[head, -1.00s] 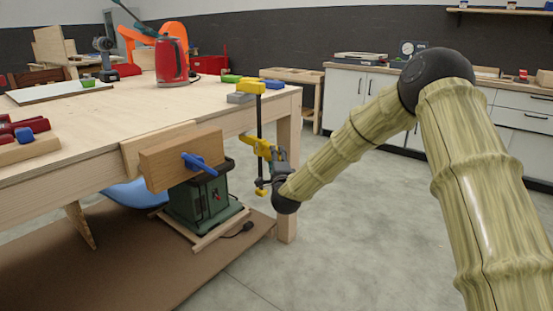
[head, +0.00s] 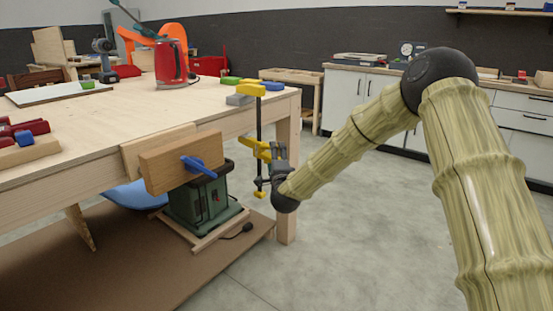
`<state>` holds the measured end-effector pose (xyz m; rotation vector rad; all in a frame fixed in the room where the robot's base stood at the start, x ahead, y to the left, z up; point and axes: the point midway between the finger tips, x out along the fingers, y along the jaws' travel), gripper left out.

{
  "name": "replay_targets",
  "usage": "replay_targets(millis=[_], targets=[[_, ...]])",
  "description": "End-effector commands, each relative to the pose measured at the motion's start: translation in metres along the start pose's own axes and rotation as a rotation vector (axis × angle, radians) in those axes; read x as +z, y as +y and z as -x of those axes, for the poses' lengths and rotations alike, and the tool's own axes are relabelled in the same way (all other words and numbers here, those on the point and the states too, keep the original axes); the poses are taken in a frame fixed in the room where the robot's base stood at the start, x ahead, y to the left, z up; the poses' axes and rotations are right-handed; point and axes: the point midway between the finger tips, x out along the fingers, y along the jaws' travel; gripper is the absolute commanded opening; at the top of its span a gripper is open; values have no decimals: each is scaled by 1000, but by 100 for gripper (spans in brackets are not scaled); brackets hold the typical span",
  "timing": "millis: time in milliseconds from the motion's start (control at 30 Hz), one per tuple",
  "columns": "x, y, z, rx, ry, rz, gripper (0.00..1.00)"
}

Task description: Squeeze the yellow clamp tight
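The yellow clamp (head: 260,88) is at the right corner of the wooden workbench (head: 110,125). Its upper yellow jaw lies over the bench top, and its dark bar hangs upright beside the edge. Its lower yellow part (head: 257,148) sits partway down the bar, below the top, and a small yellow piece shows at the bar's lower end. My gripper (head: 277,155) is at the lower yellow part, reaching in from the right. The fingers are small, dark and overlap the clamp, so whether they are closed on it is unclear.
A grey block (head: 240,99) lies beside the clamp's upper jaw. A bench leg (head: 287,180) stands just behind my gripper. A wooden vise jaw with a blue handle (head: 199,166) and a green machine (head: 203,205) are to the left. The floor at right is open.

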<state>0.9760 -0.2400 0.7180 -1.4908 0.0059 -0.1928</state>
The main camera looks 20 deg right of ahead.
Motion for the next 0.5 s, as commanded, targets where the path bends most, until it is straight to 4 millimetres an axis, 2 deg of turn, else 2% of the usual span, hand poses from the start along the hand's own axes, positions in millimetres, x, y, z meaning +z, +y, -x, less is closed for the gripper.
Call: replay_targets(millis=[500], targets=[[1, 1, -5, -1, 0, 0, 66]])
